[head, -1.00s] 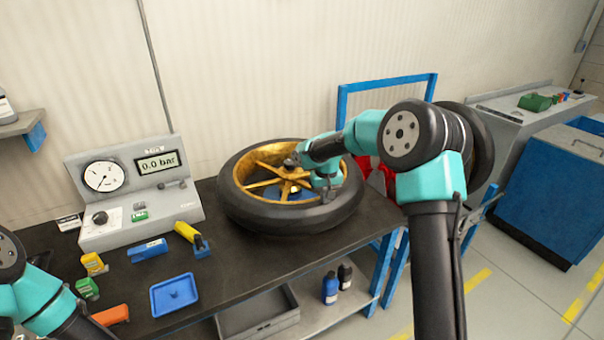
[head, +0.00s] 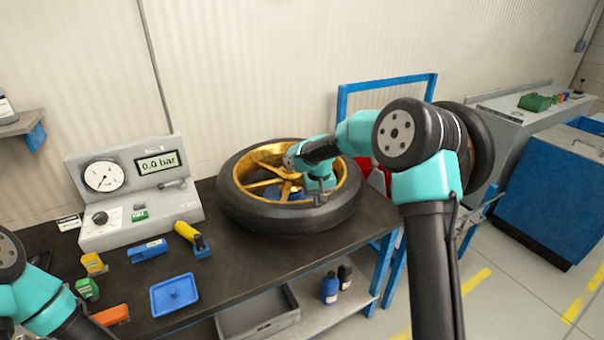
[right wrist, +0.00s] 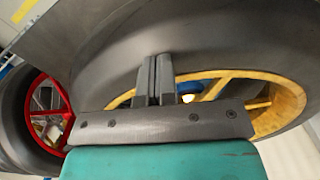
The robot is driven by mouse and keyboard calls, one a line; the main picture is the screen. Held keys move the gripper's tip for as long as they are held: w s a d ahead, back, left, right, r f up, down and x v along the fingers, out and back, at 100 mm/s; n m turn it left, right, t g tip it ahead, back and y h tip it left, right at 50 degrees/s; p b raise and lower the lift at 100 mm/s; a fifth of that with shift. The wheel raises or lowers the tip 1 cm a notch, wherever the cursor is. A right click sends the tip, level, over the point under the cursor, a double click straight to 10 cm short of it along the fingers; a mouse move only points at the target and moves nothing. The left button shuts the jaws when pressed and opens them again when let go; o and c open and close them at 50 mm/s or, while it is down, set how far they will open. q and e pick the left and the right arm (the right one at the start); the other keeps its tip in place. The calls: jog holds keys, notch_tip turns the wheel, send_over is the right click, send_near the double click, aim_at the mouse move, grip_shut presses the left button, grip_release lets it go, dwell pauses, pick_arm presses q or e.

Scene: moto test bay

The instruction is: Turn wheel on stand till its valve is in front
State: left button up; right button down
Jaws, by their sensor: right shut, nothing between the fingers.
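The wheel (head: 240,208) lies flat on the bench, with a black tyre and gold spokes. Part of its blue stand (right wrist: 188,88) shows through the spokes in the right wrist view. My right gripper (head: 320,203) is over the near right part of the wheel, at the rim and tyre sidewall. In the right wrist view its fingers (right wrist: 153,72) are together and empty, in front of the tyre; whether they touch it I cannot tell. I cannot make out the valve in either view. My left arm enters at the lower left and its gripper is out of the picture.
A gauge panel (head: 125,222) reading 0.0 bar stands left of the wheel. A yellow tool (head: 187,232), a blue tool (head: 148,251) and a blue tray (head: 174,295) lie on the bench (head: 225,278). A red-rimmed wheel (right wrist: 40,108) stands behind on the right.

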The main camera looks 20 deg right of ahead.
aim_at(303, 208)
jog(key=shift+a+f, duration=0.2)
jog(key=shift+a, duration=0.9)
jog(key=shift+s+a+f, duration=0.1)
jog(key=shift+a+f, duration=0.05)
jog(key=shift+a, duration=0.1)
jog(key=shift+f, duration=0.1)
jog(key=shift+a, duration=1.25)
jog(key=shift+w+r, duration=0.15)
jog(key=shift+r, duration=1.55)
jog(key=shift+w+r, duration=0.1)
jog(key=shift+r, duration=1.6)
